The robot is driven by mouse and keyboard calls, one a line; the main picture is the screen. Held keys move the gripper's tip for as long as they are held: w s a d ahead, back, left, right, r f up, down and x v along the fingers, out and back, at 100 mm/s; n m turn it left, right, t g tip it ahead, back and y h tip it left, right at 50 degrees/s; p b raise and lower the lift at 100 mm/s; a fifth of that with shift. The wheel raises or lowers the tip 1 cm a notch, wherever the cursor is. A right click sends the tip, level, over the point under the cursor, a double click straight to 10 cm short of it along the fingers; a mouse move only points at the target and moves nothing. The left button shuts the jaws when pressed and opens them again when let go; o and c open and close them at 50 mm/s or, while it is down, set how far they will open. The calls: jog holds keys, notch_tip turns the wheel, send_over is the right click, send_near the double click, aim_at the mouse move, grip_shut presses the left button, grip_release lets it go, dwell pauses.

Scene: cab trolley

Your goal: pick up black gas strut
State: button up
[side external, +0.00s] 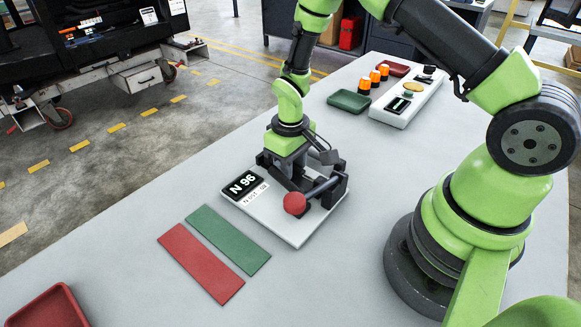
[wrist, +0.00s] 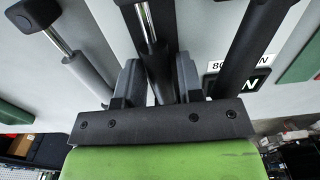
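My gripper (side external: 291,172) is low over a white board (side external: 298,232) on the grey table. In the wrist view, a black gas strut (wrist: 160,72) with a silver rod runs between my two fingers (wrist: 158,66). The fingers stand apart on either side of it, with a thin gap at the right finger. I cannot tell whether either finger touches it. A grey strut (wrist: 88,75) with a silver rod lies left of it, and another black bar (wrist: 250,45) lies right. In the side view my gripper hides much of the strut.
Green (side external: 228,238) and red (side external: 200,263) strips lie in front. The front table is mostly clear.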

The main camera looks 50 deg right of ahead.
grip_shut()
dwell(1.2)
